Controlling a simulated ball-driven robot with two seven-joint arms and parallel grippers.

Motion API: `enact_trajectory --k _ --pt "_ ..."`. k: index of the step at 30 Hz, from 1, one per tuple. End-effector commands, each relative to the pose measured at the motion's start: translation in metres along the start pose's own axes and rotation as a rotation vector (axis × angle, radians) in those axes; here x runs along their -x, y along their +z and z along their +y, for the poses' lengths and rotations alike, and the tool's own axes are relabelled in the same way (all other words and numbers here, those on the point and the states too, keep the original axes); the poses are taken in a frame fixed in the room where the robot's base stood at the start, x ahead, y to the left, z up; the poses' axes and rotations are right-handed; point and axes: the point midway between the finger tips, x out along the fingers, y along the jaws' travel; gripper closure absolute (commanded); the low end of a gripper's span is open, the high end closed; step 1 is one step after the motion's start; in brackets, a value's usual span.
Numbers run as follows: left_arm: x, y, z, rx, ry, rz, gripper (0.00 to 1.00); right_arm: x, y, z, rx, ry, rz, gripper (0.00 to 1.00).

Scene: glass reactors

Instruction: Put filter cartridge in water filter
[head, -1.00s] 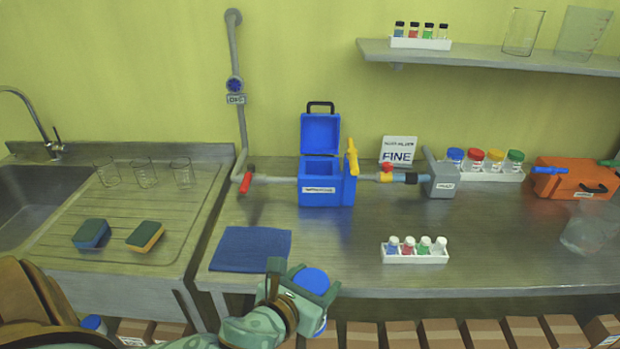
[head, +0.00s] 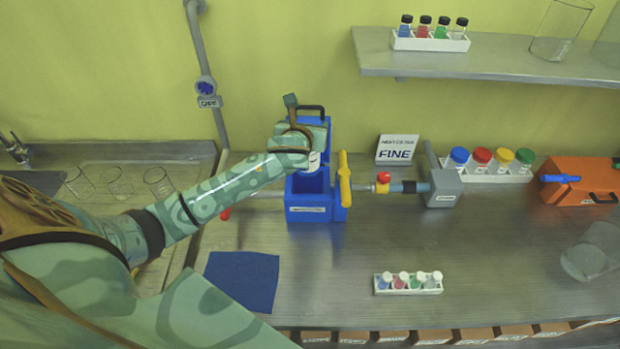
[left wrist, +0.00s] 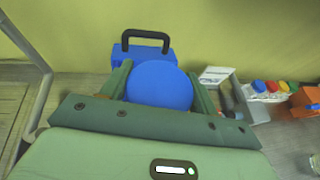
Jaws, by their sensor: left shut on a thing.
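The blue water filter box (head: 308,212) stands on the counter with its lid raised; the lid and its black handle also show in the left wrist view (left wrist: 146,47). My left gripper (head: 304,146) is over the box, in front of the raised lid. It is shut on the filter cartridge, whose white side (head: 313,161) shows just above the box opening. The cartridge's round blue top (left wrist: 160,85) sits between the fingers in the left wrist view. The gripper hides the opening, so I cannot tell whether the cartridge's lower end is inside. My right gripper is not in view.
A yellow handle (head: 344,180) stands upright at the box's right side, beside a pipe with a red knob (head: 383,177) and a grey unit (head: 442,188). A sign reading "FINE" (head: 397,149) stands behind. A blue cloth (head: 242,280) and vial rack (head: 408,284) lie in front.

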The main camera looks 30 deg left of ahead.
Motion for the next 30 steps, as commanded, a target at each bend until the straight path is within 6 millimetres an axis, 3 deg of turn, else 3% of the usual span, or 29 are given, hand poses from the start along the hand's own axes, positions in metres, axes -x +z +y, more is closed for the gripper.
enact_trajectory --k 3,9,16,22,30 --pt "-0.015 -0.041 0.0 -0.002 0.001 0.007 0.8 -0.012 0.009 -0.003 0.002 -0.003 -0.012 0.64" --pt "-0.035 -0.089 0.0 -0.002 0.001 0.004 0.8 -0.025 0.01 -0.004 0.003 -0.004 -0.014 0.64" --pt "-0.045 -0.111 0.0 -0.002 0.0 0.001 0.8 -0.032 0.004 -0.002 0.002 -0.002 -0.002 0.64" --pt "-0.057 -0.142 0.0 -0.001 -0.001 0.002 0.8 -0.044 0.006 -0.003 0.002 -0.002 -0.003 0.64" --pt "-0.059 -0.144 0.0 -0.001 -0.001 0.0 0.8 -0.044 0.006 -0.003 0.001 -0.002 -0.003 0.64"
